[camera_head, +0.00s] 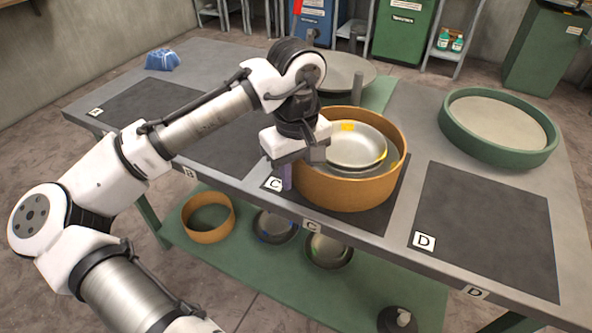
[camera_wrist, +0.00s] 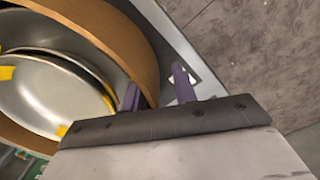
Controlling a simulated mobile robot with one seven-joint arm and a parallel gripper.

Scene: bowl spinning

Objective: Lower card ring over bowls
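The orange-brown card ring (camera_head: 345,190) stands upright around the stacked metal bowls (camera_head: 352,148) on the dark mat marked C. The top bowl is shiny with yellow marks; a duller rim shows beneath it. In the wrist view the ring (camera_wrist: 128,42) curves around the bowls (camera_wrist: 45,90). My gripper (camera_head: 291,178) is at the ring's left side. In the wrist view its purple fingers (camera_wrist: 157,88) straddle the ring wall, one inside and one outside. A gap shows between the outer finger and the wall. The ring's underside contact is hard to tell.
A green-rimmed round tray (camera_head: 495,125) stands at the right, behind the bare mat D (camera_head: 485,230). A grey round disc (camera_head: 345,75) is behind the ring. A blue cloth (camera_head: 161,60) lies far left. Another ring (camera_head: 208,219) and bowls (camera_head: 328,250) sit on the lower shelf.

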